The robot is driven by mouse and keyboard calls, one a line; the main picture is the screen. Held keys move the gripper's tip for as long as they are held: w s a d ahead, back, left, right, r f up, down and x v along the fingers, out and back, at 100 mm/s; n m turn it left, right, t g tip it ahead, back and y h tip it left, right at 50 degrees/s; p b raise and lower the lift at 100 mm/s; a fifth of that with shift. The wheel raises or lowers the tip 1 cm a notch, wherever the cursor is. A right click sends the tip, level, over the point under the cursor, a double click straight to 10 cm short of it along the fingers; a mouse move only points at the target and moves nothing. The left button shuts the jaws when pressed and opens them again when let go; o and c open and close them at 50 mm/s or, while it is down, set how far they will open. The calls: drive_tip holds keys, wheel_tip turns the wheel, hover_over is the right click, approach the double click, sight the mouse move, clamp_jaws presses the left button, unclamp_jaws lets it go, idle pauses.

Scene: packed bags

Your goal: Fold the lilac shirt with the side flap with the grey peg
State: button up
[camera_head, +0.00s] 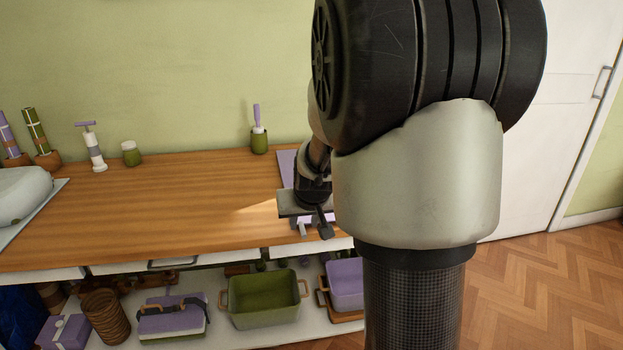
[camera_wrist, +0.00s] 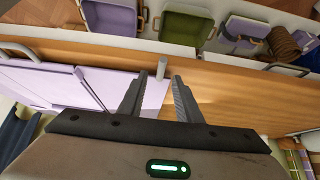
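The lilac shirt (camera_wrist: 85,83) lies flat on the wooden counter in the wrist view, left of my fingers, with a dark crease or flap line across it. In the head view only a strip of lilac (camera_head: 287,166) shows beside my arm, which hides the rest. A grey peg (camera_wrist: 161,73) stands at the shirt's right edge in the wrist view. My gripper (camera_wrist: 160,76) is open; the peg appears between its fingertips, closer to the left finger. I cannot tell whether either finger touches it. In the head view my gripper (camera_head: 315,226) is near the counter's front edge.
A green pot (camera_head: 259,140), small jar (camera_head: 131,153), pump (camera_head: 92,148) and wrapped rolls stand along the back. A shelf below holds a green bin (camera_head: 263,310), a lilac bin (camera_head: 345,285) and baskets.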

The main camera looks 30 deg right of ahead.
drive_tip(key=s, duration=0.2)
drive_tip(key=s+a, duration=0.1)
drive_tip(key=s, duration=0.2)
drive_tip(key=shift+s+a, duration=0.35)
drive_tip(key=shift+r, duration=0.1)
idle(0.3)
drive_tip(key=p+v, duration=0.5)
drive_tip(key=shift+s+r, duration=0.1)
drive_tip(key=shift+r, duration=0.25)
